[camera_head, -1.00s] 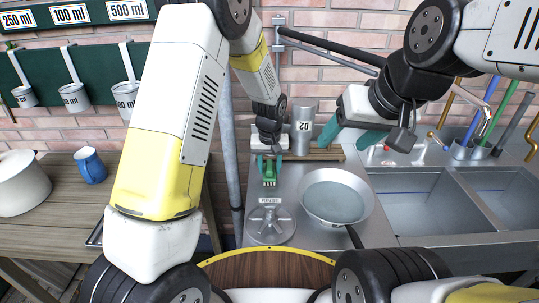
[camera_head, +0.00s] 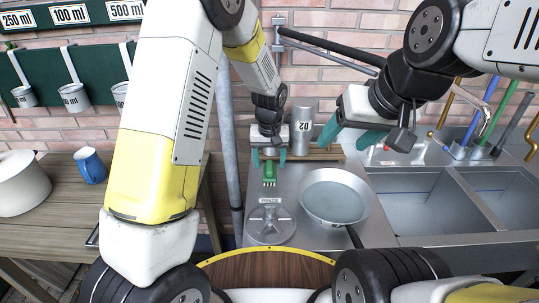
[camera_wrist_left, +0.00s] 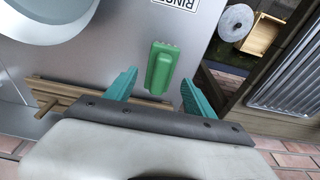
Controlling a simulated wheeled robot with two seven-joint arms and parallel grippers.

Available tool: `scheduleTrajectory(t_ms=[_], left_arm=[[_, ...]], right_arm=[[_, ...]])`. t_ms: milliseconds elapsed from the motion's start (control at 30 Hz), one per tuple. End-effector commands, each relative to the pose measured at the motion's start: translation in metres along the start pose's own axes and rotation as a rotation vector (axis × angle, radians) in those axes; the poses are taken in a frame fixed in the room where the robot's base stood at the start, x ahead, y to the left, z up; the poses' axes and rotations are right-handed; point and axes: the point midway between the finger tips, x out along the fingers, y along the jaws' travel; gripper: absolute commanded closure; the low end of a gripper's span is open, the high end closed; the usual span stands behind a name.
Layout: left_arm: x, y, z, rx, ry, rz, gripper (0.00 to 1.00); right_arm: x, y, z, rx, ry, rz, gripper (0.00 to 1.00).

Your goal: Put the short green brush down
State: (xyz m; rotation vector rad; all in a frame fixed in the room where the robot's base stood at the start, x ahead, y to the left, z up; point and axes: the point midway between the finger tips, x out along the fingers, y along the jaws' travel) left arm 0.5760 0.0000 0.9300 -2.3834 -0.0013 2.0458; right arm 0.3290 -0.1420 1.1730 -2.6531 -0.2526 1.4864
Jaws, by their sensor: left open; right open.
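The short green brush (camera_head: 269,174) rests on the grey metal counter (camera_head: 290,190), behind the round metal disc. My right gripper (camera_head: 352,137) is open and empty over the back of the counter, near the sink.
A round metal disc (camera_head: 270,226) and a pan (camera_head: 335,201) stand in front on the counter. A metal cylinder marked D2 (camera_head: 302,128) stands at the back by a wooden rack (camera_head: 325,152). The sink (camera_head: 420,203) is to the right.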

Motion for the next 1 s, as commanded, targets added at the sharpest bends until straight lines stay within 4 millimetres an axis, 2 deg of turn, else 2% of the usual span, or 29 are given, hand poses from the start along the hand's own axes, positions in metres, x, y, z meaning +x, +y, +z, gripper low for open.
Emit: scheduleTrajectory(t_ms=[100,300,567,667,767,900,1000], left_arm=[[-0.029,0.001,-0.001,0.001,0.006,0.003,0.37],[-0.068,0.001,-0.001,0.0,0.004,0.002,0.37],[-0.095,-0.002,0.001,-0.001,0.004,0.005,0.37],[-0.112,-0.013,0.006,-0.007,0.015,0.026,0.37],[-0.141,-0.031,0.017,-0.014,0.041,0.064,0.37],[-0.187,-0.063,0.045,-0.016,0.095,0.123,0.37],[-0.214,-0.083,0.07,-0.013,0.139,0.156,0.37]], right_arm=[[0.0,0.0,0.0,0.0,0.0,0.0,0.37],[0.0,0.0,0.0,0.0,0.0,0.0,0.37],[0.0,0.0,0.0,0.0,0.0,0.0,0.37],[0.0,0.0,0.0,0.0,0.0,0.0,0.37],[0.0,0.0,0.0,0.0,0.0,0.0,0.37],[0.0,0.0,0.0,0.0,0.0,0.0,0.37],[0.0,0.0,0.0,0.0,0.0,0.0,0.37]])
